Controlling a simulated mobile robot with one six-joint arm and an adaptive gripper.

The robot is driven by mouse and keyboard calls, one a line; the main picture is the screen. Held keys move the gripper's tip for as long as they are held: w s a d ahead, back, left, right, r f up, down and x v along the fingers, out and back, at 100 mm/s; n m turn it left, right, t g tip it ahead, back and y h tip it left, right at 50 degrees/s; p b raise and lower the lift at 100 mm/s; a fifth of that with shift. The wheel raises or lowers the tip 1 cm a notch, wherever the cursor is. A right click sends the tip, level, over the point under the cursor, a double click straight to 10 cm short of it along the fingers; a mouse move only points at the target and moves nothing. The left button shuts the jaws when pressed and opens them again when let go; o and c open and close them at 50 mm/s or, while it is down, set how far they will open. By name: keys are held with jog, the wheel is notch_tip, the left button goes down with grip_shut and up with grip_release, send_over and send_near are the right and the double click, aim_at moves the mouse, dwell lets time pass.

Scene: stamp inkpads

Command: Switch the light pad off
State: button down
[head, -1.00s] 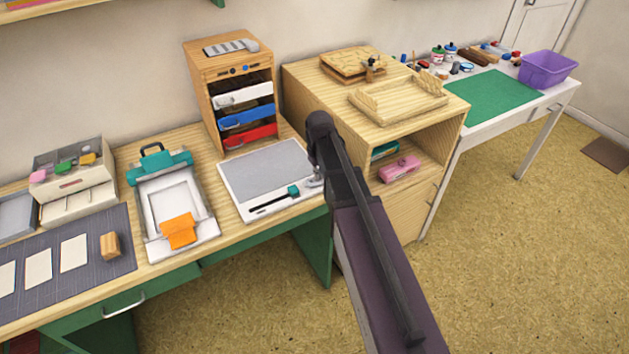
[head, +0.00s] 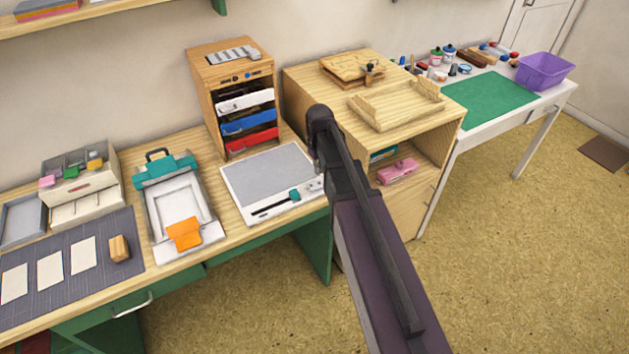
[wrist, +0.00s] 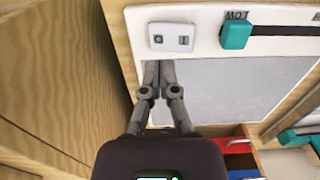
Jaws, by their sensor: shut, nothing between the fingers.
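The light pad (head: 262,175) is a flat white board with a dull grey panel, lying on the wooden desk. A teal slider knob (head: 294,194) sits in a dark slot along its front edge. In the wrist view, a small light switch plate (wrist: 171,37) with two dark-marked buttons is at the pad's corner, near the teal knob (wrist: 236,35) and a "LOW" label. My gripper (wrist: 158,66) is shut and empty, its fingertips over the pad just below the plate in the picture. I cannot tell whether they touch. In the head view my arm hides much of that corner.
A wooden drawer unit (head: 208,85) with white, blue and red drawers stands behind the pad. A taller wooden cabinet (head: 300,82) rises close on the right.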

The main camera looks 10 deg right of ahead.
jog(key=shift+r+p, duration=0.9)
jog(key=shift+r, duration=0.2)
jog(key=s+r+m+p, duration=0.3)
jog(key=s+r+p, duration=0.1)
jog(key=s, duration=1.2)
jog(key=shift+d+m, duration=0.15)
jog(key=shift+m, duration=0.15)
